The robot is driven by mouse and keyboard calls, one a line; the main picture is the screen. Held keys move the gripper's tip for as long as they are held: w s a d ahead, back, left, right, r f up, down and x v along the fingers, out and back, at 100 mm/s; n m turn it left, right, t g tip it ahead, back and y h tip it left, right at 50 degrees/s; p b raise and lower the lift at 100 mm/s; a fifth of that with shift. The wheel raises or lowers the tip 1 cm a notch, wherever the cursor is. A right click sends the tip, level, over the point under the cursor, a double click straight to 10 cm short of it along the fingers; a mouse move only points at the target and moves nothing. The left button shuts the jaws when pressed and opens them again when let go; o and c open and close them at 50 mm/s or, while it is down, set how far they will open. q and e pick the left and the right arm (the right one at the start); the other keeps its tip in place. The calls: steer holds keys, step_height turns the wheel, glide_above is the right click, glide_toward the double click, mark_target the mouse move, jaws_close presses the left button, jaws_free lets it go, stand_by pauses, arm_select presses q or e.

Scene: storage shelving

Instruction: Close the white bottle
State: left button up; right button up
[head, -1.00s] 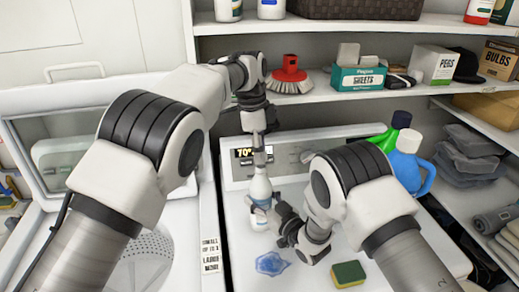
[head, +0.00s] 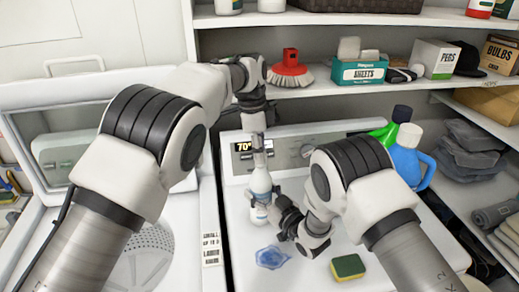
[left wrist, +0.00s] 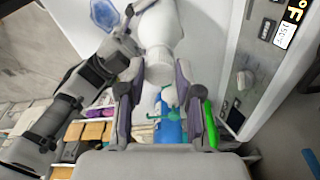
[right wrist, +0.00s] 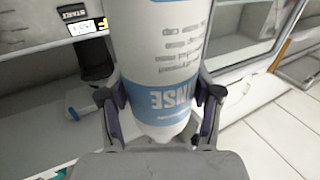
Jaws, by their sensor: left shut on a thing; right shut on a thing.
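The white bottle (head: 261,186) with a blue band is upright over the white machine top in the head view. My right gripper (head: 270,210) is shut around its lower body; the blue band shows between the fingers in the right wrist view (right wrist: 160,98). My left gripper (head: 259,150) is directly above the bottle, pointing down, shut on a white cap (left wrist: 159,74) at the bottle's top. The cap lines up with the bottle's neck in the left wrist view. I cannot tell whether the cap is fully seated.
A blue cloth-like item (head: 271,257) and a yellow-green sponge (head: 348,267) lie on the machine top (head: 310,275). A blue jug (head: 408,160) and a green bottle (head: 384,132) stand at the back right. A shelf with a red brush (head: 290,70) is behind my left gripper.

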arm_select(q)
steer(key=shift+f, duration=0.45)
steer(key=m, duration=0.6)
steer(key=shift+w+m+g, duration=0.1)
steer(key=shift+m+g, duration=0.2)
steer(key=shift+g, duration=0.1)
steer(key=o, duration=0.7)
steer(key=shift+r, duration=2.25)
steer(key=shift+c, duration=0.4)
